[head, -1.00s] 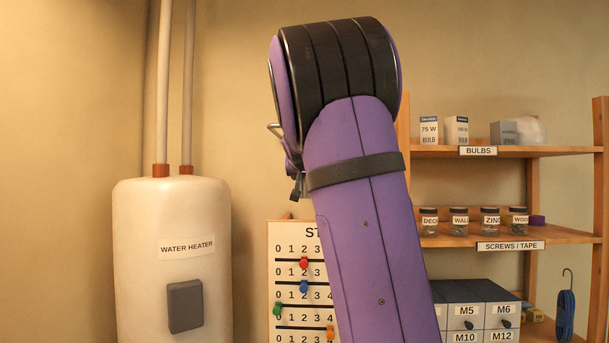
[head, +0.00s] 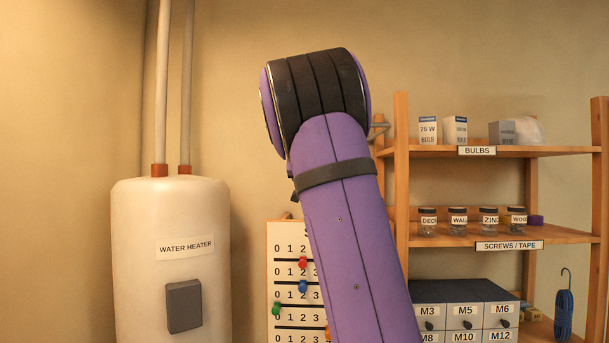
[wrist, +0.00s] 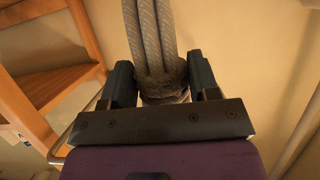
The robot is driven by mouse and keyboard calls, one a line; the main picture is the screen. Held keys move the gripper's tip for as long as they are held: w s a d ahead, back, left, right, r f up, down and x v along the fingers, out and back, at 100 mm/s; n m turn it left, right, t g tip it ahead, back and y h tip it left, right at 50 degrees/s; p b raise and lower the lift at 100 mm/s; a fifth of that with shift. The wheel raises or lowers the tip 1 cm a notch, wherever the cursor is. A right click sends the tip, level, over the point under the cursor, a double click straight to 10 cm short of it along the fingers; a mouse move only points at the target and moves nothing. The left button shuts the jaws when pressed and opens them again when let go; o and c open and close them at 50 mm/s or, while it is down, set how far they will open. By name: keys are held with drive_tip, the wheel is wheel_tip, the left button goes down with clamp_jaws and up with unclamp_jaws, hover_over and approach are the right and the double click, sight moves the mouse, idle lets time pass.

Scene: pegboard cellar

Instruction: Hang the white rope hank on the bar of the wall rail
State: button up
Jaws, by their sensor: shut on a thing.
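The white rope hank (wrist: 152,35) shows in the wrist view as thick, greyish-looking strands running up out of the top edge, with a darker bound part between the fingers. My gripper (wrist: 160,82) is shut on that bound part, one finger on each side. The far end of the hank is out of view. In the head view my purple arm fills the middle and hides my gripper and the hank. I cannot make out the bar of the wall rail in either view.
A wooden shelf unit (head: 401,200) with bulb boxes and jars stands right of my arm; its wood (wrist: 30,110) shows left in the wrist view. A water heater (head: 172,270) stands left. A blue hank (head: 565,312) hangs lower right. A peg board (head: 285,270) is partly hidden.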

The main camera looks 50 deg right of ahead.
drive_tip(key=shift+f, duration=1.55)
drive_tip(key=o, duration=1.1)
drive_tip(key=shift+o, duration=0.2)
drive_tip(key=shift+f, duration=0.1)
drive_tip(key=shift+a, duration=0.15)
drive_tip(key=v, duration=1)
drive_tip(key=shift+s+a, duration=0.15)
drive_tip(key=shift+s, duration=0.05)
